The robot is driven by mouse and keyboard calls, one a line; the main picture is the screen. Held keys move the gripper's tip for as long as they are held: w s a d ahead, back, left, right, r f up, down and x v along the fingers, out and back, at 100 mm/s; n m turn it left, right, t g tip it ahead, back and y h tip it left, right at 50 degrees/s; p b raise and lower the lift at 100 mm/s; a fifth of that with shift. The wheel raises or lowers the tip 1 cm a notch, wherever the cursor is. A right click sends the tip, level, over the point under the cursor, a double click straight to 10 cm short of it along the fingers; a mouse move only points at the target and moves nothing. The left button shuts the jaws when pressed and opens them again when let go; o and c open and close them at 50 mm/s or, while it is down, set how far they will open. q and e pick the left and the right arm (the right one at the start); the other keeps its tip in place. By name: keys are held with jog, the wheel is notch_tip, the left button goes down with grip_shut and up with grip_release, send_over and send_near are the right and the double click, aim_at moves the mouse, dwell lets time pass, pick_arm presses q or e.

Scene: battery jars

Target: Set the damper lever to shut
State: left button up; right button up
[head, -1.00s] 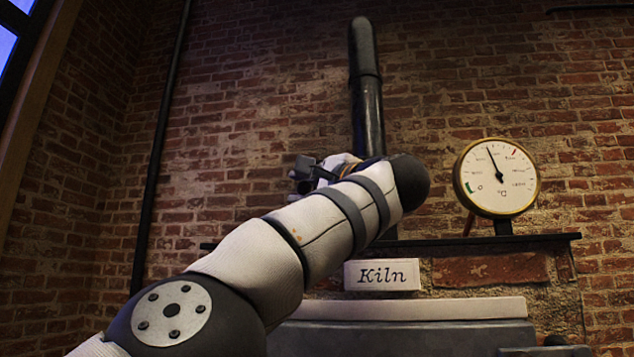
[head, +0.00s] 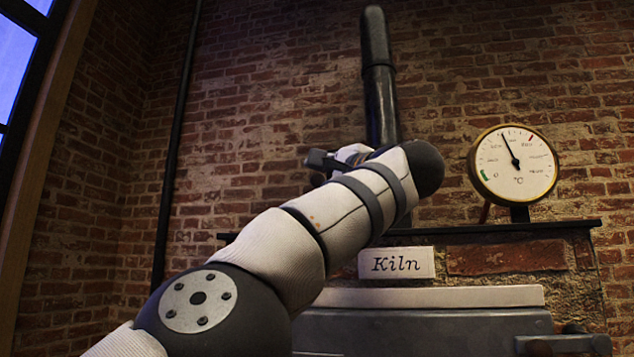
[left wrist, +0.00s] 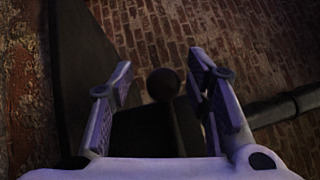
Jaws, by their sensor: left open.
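In the left wrist view my left gripper (left wrist: 161,72) is open, with one finger on each side of the picture. A dark round knob (left wrist: 162,84) shows between the fingers, with a dark block (left wrist: 147,132) below it; this looks like the damper lever's end, and I cannot tell whether a finger touches it. In the head view my left arm reaches up from the lower left to the black flue pipe (head: 379,75). My right gripper is not in view.
A dark shelf (head: 500,229) runs above the white "Kiln" sign (head: 397,263). A round brass-rimmed temperature gauge (head: 514,165) stands on it, right of the pipe. A thin black pipe (head: 178,130) runs down the brick wall at left.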

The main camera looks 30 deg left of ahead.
pick_arm(q)
jog(key=v, duration=1.2)
jog(key=shift+r, duration=0.1)
